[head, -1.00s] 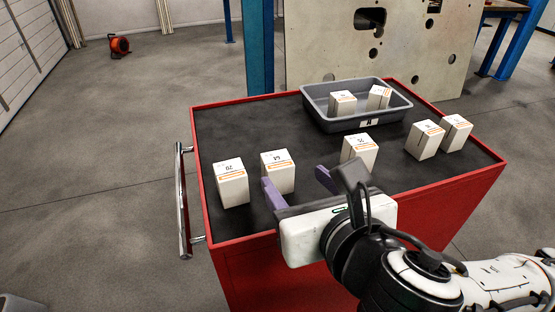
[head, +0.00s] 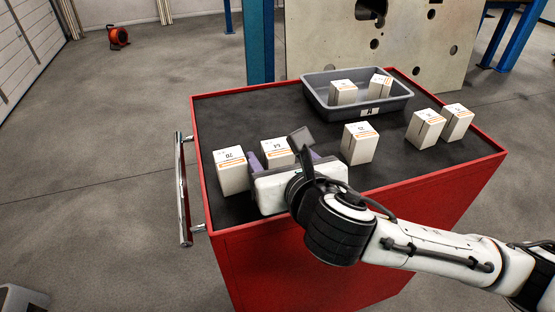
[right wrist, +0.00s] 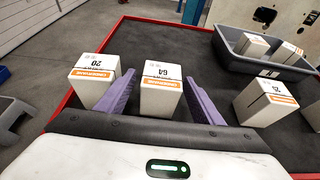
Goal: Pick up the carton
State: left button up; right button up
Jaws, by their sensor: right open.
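A white carton with an orange band, marked 64 (head: 277,152), stands upright on the dark top of the red cart. My right gripper (head: 285,161) is open, with its purple fingers one on each side of this carton. In the right wrist view the carton marked 64 (right wrist: 160,88) stands between the two spread fingers (right wrist: 157,95). Its lower part is hidden by the gripper in the head view. The carton marked 20 (head: 231,170) stands just left of the left finger; whether they touch I cannot tell. My left gripper is not in view.
Another carton (head: 358,143) stands to the right on the cart top (head: 225,115). Two more cartons (head: 425,128) (head: 457,122) stand at the right. A grey tray (head: 322,112) at the back holds two cartons. A metal handle (head: 184,190) is on the cart's left side.

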jog(key=shift+c, duration=0.4)
jog(key=c, duration=1.1)
jog(key=shift+c, duration=0.2)
jog(key=shift+r, duration=0.15)
